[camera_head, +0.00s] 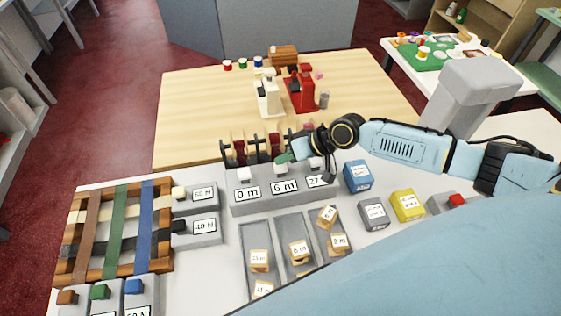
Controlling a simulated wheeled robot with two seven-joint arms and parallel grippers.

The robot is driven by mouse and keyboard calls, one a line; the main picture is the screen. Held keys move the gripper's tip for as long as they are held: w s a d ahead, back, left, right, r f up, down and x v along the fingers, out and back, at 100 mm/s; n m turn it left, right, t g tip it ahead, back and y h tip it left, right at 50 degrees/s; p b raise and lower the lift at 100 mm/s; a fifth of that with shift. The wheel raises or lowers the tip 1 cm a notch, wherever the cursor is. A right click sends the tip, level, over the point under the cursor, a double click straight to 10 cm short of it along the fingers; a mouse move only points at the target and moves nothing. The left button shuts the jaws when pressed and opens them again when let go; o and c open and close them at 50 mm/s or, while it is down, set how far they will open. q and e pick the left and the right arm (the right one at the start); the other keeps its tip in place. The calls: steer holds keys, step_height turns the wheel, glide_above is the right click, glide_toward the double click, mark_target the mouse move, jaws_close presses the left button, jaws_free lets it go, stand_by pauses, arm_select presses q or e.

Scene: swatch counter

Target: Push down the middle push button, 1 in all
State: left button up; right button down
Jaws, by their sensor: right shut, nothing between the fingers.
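A long grey box (235,207) stands at the back of the white counter. It has three white push buttons on top, above the labels "0 m", "6 m" and one starting with "27". The middle push button (281,170) is above the "6 m" label. The left button (250,175) and right button (316,164) stand up beside it. My right gripper (284,158) is shut and empty, with its tip right at the top of the middle button. I cannot tell whether it touches the button or whether the button is down. My left gripper is out of view.
Spools on a rack (240,148) stand just behind the box. In front are grey trays (257,232) with labelled wooden blocks. Blue (358,176), grey (373,213) and yellow (407,205) boxes lie to the right. A strap frame (82,222) is at the left.

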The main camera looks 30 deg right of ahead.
mark_target(285, 167)
steer(key=shift+r, duration=0.2)
step_height(285, 167, up, 5)
steer(key=p, duration=0.4)
steer(key=shift+p, duration=0.4)
stand_by(0.7)
